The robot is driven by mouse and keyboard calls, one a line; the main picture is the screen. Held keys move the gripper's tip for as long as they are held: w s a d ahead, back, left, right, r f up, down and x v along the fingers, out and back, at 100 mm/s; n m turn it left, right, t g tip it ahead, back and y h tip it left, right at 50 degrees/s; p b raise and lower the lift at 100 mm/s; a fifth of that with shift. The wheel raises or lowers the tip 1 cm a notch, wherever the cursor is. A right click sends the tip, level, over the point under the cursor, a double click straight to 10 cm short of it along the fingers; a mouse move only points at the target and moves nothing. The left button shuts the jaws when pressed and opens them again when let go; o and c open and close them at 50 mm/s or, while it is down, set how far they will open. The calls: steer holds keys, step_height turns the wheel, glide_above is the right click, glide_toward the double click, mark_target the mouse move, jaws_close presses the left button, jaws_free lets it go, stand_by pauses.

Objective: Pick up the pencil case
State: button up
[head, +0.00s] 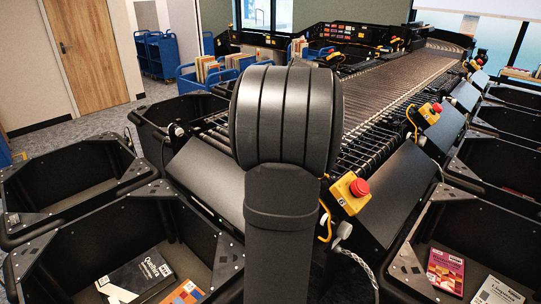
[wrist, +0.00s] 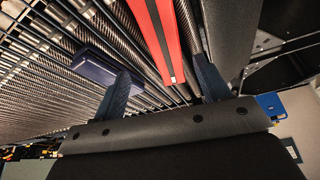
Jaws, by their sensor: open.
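A dark violet-blue, smooth oblong thing that looks like the pencil case (wrist: 92,66) lies on the rollers in the wrist view. It is beside the left finger of my gripper (wrist: 161,68), outside the gap between the fingers. My gripper is open, with its two dark blue fingers apart. A long red bar-like thing with a black stripe (wrist: 167,40) shows between and beyond the fingers; I cannot tell what it is or how far off. In the head view my own arm covers the near middle of the sorter, and neither the case nor the gripper shows there.
The roller bed (head: 385,75) runs away to the back. Black bins stand on both sides, the near left one (head: 75,245) holding books. Yellow boxes with red buttons (head: 350,192) line the right edge. Blue carts (head: 160,55) stand at the back left.

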steer(key=x, duration=0.9)
steer(key=shift+a+r, duration=0.1)
steer(key=shift+a, duration=0.3)
steer(key=c, duration=1.1)
